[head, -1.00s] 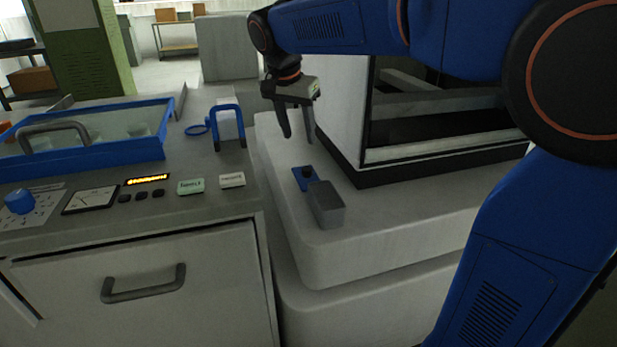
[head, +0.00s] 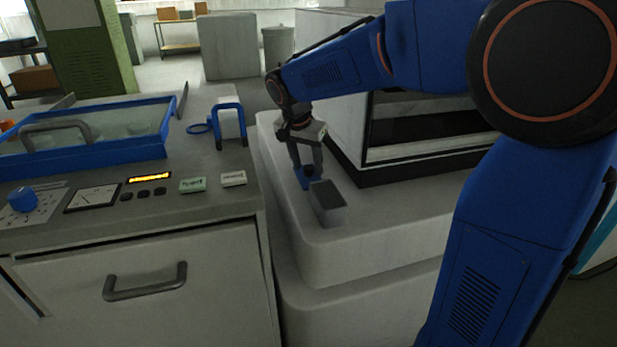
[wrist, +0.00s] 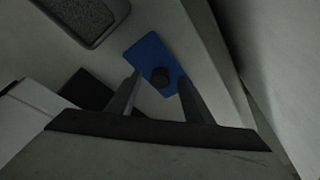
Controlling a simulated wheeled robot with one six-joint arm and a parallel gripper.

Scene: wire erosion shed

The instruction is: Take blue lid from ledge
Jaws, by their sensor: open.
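The blue lid (wrist: 151,57) is a flat blue rectangle with a dark round knob (wrist: 160,76). It lies on the pale ledge (head: 365,228), just behind a small grey box. In the head view the lid (head: 302,183) is partly hidden by my fingers. My gripper (head: 306,172) points down over the lid. In the wrist view my gripper (wrist: 158,84) is open, with one finger on each side of the knob. I cannot tell whether the fingers touch the lid.
The grey open box (head: 328,203) stands close in front of the lid. A white machine housing (head: 340,125) with a dark opening rises to the right and behind. A bench with a blue-framed glass cover (head: 90,152) stands at the left, across a narrow gap.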

